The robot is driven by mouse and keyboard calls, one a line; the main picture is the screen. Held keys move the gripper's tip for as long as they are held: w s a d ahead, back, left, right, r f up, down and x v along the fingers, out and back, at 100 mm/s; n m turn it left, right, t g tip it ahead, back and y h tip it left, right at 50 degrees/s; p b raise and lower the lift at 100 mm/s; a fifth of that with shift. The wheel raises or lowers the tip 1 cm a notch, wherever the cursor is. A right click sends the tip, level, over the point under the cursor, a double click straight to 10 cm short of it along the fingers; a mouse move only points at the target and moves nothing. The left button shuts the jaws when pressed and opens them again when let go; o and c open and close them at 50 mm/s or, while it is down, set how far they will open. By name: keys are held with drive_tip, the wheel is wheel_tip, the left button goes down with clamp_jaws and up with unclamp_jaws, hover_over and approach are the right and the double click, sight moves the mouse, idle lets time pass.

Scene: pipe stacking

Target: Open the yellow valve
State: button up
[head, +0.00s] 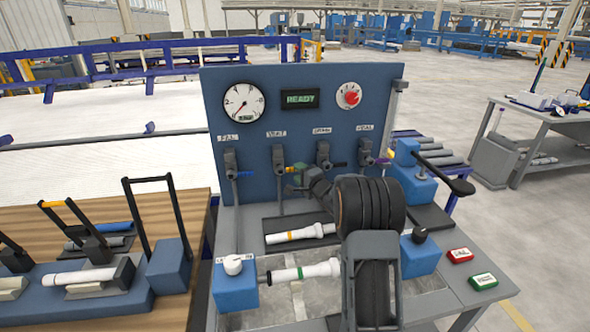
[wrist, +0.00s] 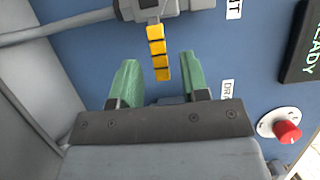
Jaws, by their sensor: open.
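The yellow valve handle (wrist: 158,52) hangs down from its grey valve body (wrist: 180,6) in the wrist view. In the head view its valve is the second from the left on the blue panel (head: 278,158), and the handle points right, a little of it showing beside my fingers (head: 289,169). My gripper (head: 298,178) is at the panel, just by this handle. Its two green fingers (wrist: 160,72) are apart, one on each side of the yellow handle, with a visible gap on both sides. I cannot tell the depth of the fingers along the handle.
Other valves flank it, including one with a blue handle (head: 339,164) and one with a purple handle (head: 381,161). A gauge (head: 237,104), a READY display (head: 300,99) and a red knob (head: 351,96) sit above. White pipes (head: 300,234) lie on the bench below.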

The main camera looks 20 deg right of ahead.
drive_tip(key=shift+w+a, duration=0.15)
drive_tip(key=shift+w, duration=0.65)
drive_tip(key=shift+w+a, duration=0.15)
drive_tip(key=shift+w, duration=0.6)
clamp_jaws()
